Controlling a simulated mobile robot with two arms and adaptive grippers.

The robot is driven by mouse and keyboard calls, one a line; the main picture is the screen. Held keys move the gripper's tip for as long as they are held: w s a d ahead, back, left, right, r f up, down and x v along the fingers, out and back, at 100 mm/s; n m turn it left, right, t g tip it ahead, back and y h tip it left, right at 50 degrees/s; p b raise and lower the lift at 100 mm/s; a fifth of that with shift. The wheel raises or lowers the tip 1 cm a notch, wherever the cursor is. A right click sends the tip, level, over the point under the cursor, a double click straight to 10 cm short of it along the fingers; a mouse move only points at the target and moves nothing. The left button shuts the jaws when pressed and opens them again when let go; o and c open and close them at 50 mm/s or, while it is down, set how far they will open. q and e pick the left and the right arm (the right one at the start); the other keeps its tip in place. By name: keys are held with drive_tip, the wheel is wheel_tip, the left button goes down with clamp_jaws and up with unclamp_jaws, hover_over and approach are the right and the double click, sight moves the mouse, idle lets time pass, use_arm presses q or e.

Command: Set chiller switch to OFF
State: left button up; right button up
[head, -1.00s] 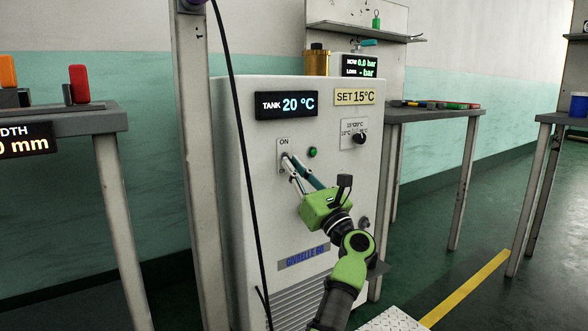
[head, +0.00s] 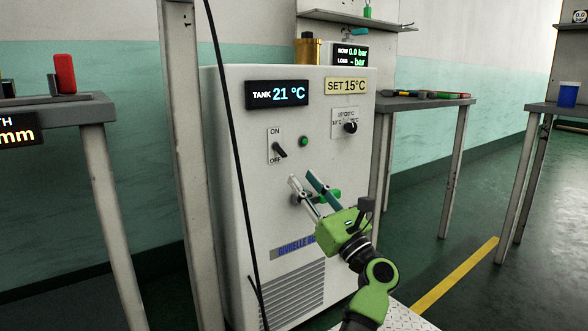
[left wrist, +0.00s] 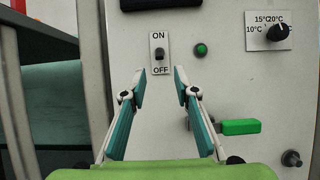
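The chiller (head: 225,160) is a white cabinet with a plate marked ON above and OFF below. Its black switch lever (head: 279,150) slopes down to the right, toward the OFF end, in the head view. In the left wrist view the switch (left wrist: 160,54) shows nearly end-on, so its tilt is hard to tell there. My left gripper (head: 302,177) is open and empty, below and right of the switch and apart from it. My right gripper is not in view.
A green lamp (head: 304,141) and a black dial (head: 350,127) sit right of the switch. The display (head: 277,94) reads TANK 21 °C. A green handle (left wrist: 240,127) juts out near my left gripper. A black cable (head: 233,130) hangs in front of the chiller's left side.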

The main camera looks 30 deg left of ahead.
use_arm(q)
drive_tip(key=v, duration=0.2)
drive_tip(key=shift+s+d+f, duration=0.1)
drive_tip(key=shift+d+f, duration=0.05)
drive_tip(key=shift+d, duration=0.1)
idle(0.5)
